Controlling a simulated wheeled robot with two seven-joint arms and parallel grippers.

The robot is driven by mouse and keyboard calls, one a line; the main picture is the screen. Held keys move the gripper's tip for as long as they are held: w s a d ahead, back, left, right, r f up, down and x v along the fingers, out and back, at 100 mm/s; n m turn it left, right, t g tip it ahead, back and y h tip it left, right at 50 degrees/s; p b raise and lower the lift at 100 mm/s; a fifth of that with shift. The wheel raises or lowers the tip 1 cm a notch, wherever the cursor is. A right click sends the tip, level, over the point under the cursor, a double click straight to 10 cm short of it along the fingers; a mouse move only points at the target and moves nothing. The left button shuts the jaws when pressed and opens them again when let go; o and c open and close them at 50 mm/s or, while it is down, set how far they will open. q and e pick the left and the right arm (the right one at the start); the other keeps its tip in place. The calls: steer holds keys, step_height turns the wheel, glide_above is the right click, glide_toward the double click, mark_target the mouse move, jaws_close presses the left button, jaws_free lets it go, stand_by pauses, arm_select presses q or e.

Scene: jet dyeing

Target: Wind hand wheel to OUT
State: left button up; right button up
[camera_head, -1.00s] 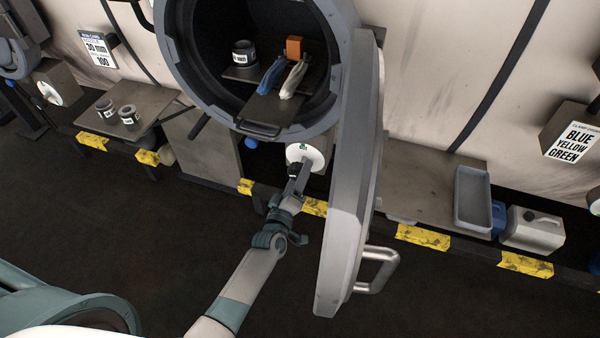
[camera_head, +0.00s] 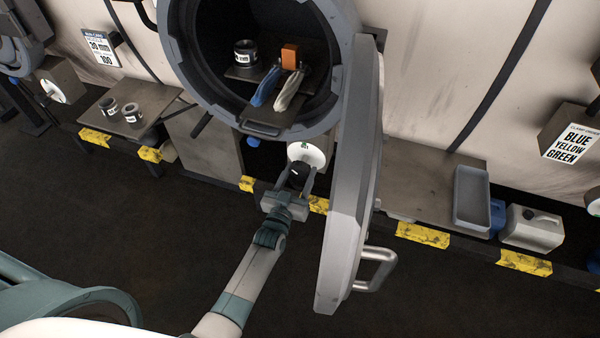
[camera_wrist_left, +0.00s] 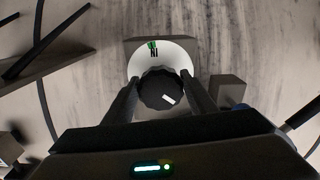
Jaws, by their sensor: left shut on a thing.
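The hand wheel (camera_wrist_left: 158,92) is a black, ridged knob in front of a white dial disc (camera_wrist_left: 176,54) in the left wrist view. The knob carries a white mark at its lower right. Upside-down letters that look like IN and a green mark are at the disc's top. In the head view, the dial (camera_head: 310,150) is small, below the open round vessel (camera_head: 352,20). My left gripper (camera_head: 298,181) is shut on the hand wheel, one finger on each side; its fingers partly hide the disc. My right gripper is not in view.
The vessel's thick, open door (camera_head: 352,190) stands close right of my left arm. A shelf at the vessel mouth (camera_head: 262,128) holds blue and white cloths above the wheel. Side benches (camera_head: 150,98) and (camera_head: 420,185) flank it. The dark floor in front is clear.

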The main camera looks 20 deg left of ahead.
arm_select(q)
steer(key=m, duration=0.4)
steer(key=shift+a+f+m, duration=0.1)
steer(key=shift+f+m, duration=0.05)
steer(key=shift+m, duration=0.15)
steer(key=m, duration=0.4)
steer(key=shift+a+b, duration=0.1)
steer(key=shift+b, duration=0.3)
steer(key=shift+m, duration=0.3)
steer(key=o, duration=1.1)
steer(key=shift+c, duration=0.2)
steer(key=s+b, duration=0.3)
steer(key=s, duration=1.4)
steer(key=shift+s+a+b, duration=0.2)
steer(key=shift+a+b, duration=0.15)
steer(key=shift+b, duration=0.05)
